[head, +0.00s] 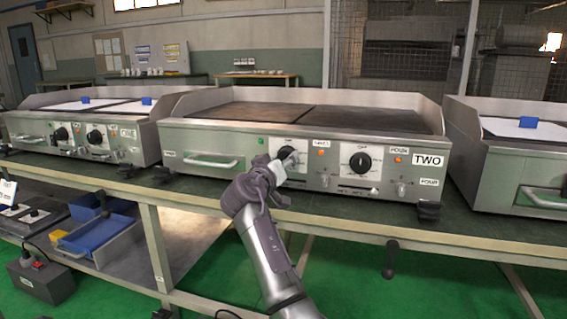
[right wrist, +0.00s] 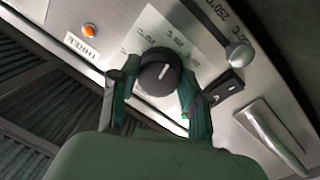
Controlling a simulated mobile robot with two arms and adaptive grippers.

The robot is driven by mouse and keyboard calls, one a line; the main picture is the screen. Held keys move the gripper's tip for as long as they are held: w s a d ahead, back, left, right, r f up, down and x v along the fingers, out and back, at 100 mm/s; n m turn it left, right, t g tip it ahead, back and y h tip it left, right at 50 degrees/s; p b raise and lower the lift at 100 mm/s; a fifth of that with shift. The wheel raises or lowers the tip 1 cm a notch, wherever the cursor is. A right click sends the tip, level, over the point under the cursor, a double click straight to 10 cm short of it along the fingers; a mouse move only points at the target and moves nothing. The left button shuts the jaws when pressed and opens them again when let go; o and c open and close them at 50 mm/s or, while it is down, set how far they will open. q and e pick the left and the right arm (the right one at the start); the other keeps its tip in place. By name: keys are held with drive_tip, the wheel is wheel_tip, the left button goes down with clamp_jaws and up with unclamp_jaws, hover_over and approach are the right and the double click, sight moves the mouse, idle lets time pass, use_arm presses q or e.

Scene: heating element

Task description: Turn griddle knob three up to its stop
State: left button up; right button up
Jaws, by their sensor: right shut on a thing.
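The griddle (head: 190,138) labelled TWO stands in the middle of the bench. Knob three (right wrist: 158,74) is round and black with a white pointer line, and sits on a pale dial plate beside a label reading THREE (right wrist: 84,46). My right gripper (head: 281,161) reaches the front panel from below and covers much of this knob in the head view. In the right wrist view, the fingers of my right gripper (right wrist: 160,84) lie on both sides of the knob, shut on it. The pointer line slants toward the upper right there. My left gripper is not in view.
An orange lamp (right wrist: 89,30) is near the THREE label. A drawer handle (head: 210,162) is left of my gripper. Other griddles stand at both sides.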

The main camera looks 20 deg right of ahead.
drive_tip(key=shift+f, duration=0.1)
drive_tip(key=o, duration=1.1)
drive_tip(key=shift+o, duration=0.2)
drive_tip(key=v, duration=0.7)
drive_tip(key=shift+s+a, duration=0.2)
